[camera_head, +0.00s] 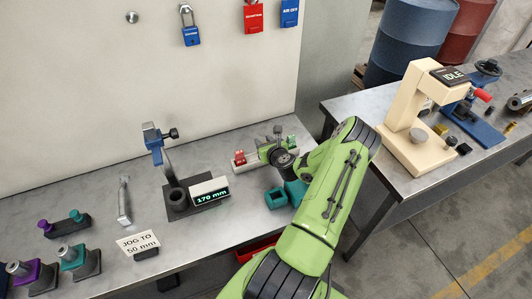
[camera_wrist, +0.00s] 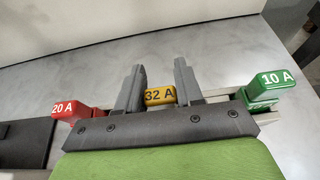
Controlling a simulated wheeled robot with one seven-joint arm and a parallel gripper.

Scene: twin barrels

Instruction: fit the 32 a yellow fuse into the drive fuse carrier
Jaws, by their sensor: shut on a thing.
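The yellow 32 A fuse (camera_wrist: 159,96) sits between the two fingers of my gripper (camera_wrist: 158,90) in the wrist view. The fingers are shut on it, one at each side. A red 20 A fuse (camera_wrist: 70,109) is to its left and a green 10 A fuse (camera_wrist: 265,88) to its right, along a pale rail. In the head view my gripper (camera_head: 277,138) is over this rail (camera_head: 252,164), between the red fuse (camera_head: 239,157) and the green fuse (camera_head: 291,141). The yellow fuse is hidden there. I cannot make out which part is the drive fuse carrier.
A teal open-topped block (camera_head: 276,198) stands just in front of the rail, close to my arm. A display reading 170 mm (camera_head: 209,191) and a stand with a blue head (camera_head: 153,135) are to the left. A cream press (camera_head: 415,135) stands on the right table.

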